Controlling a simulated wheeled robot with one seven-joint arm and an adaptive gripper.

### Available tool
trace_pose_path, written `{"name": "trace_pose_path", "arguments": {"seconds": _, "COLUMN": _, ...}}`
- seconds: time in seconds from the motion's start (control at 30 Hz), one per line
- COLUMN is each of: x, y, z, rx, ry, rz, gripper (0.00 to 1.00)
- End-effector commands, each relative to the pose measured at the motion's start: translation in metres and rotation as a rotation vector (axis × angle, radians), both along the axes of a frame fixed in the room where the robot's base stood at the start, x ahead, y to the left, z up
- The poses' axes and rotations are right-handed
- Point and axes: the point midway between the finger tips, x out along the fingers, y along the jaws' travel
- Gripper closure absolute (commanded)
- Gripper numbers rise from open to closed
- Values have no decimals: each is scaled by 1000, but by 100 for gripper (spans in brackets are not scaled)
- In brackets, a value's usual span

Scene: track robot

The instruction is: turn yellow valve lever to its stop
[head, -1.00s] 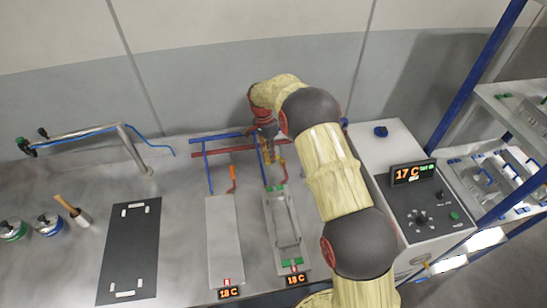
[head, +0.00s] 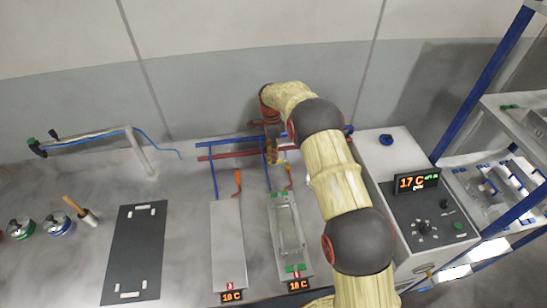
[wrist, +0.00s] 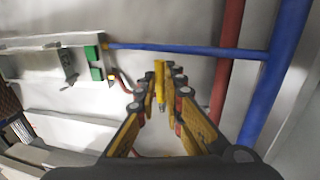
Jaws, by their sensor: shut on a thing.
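The yellow lever (wrist: 160,84) is a slim bar standing between my fingertips in the wrist view. My gripper (wrist: 161,92) is shut on it, with a finger on each side. In the head view my gripper (head: 275,157) is small, in front of the pipes behind the right-hand metal plate, and partly covered by my arm. The lever's pivot and its stop cannot be made out.
Blue (wrist: 200,49) and red (wrist: 228,60) pipes run close to my gripper. An orange handle (head: 238,180) stands to the left. The framed plate (head: 288,228) lies in front, and a control box (head: 425,215) stands at the right.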

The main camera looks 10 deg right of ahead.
Motion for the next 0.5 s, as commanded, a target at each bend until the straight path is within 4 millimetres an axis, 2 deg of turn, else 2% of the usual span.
{"name": "trace_pose_path", "arguments": {"seconds": 0.27, "x": 1, "y": 0, "z": 1, "rx": 0, "ry": -3, "rz": 1, "gripper": 100}}
{"name": "trace_pose_path", "arguments": {"seconds": 0.3, "x": 1, "y": 0, "z": 1, "rx": 0, "ry": -3, "rz": 1, "gripper": 88}}
{"name": "trace_pose_path", "arguments": {"seconds": 0.5, "x": 0, "y": 0, "z": 0, "rx": 0, "ry": -1, "rz": 1, "gripper": 77}}
